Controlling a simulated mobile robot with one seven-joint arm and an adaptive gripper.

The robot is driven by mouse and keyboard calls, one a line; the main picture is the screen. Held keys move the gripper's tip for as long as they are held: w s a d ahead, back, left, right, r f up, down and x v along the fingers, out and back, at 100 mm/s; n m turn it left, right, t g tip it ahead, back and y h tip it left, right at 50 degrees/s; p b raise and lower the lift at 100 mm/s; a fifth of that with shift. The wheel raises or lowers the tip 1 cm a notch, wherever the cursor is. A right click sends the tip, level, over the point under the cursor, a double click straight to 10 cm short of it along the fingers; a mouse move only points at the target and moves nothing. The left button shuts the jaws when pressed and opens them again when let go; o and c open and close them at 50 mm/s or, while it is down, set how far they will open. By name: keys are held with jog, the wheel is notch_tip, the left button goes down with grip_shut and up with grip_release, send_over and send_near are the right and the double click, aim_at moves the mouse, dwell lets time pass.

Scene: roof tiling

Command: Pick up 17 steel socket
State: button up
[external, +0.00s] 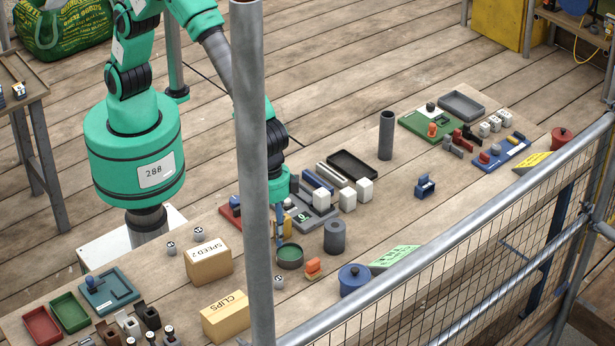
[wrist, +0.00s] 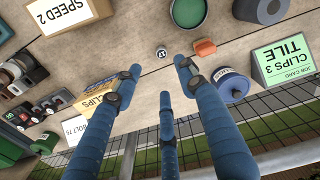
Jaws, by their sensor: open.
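In the external view what looks like the same socket (external: 279,282) stands near the front of the dish. My gripper (wrist: 158,82) is open, its blue fingers spread with nothing between them. The socket lies just beyond the fingertips in the wrist picture, apart from them. In the external view my gripper (external: 279,238) hangs above the green dish, partly hidden by the grey post.
Around the socket are the green dish (external: 290,256), an orange block (external: 313,268), a CLIPS box (external: 226,316) and a blue lidded pot (external: 354,279). A grey cylinder (external: 334,236) stands behind. Two more small sockets (external: 171,248) stand left. A metal rail (external: 450,235) runs along the front.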

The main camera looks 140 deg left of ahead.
jog(key=f, duration=0.1)
jog(key=w+f, duration=0.1)
jog(key=f, duration=0.1)
jog(key=shift+w+f, duration=0.1)
jog(key=shift+w, duration=0.1)
send_over(278, 278)
notch_tip(278, 278, down, 7)
jog(key=shift+s+a+b, duration=0.15)
jog(key=shift+b, duration=0.15)
jog(key=shift+f, duration=0.8)
jog(key=shift+w+f+b, duration=0.2)
jog(key=shift+f+b, duration=0.4)
jog(key=shift+f, duration=2)
grip_shut()
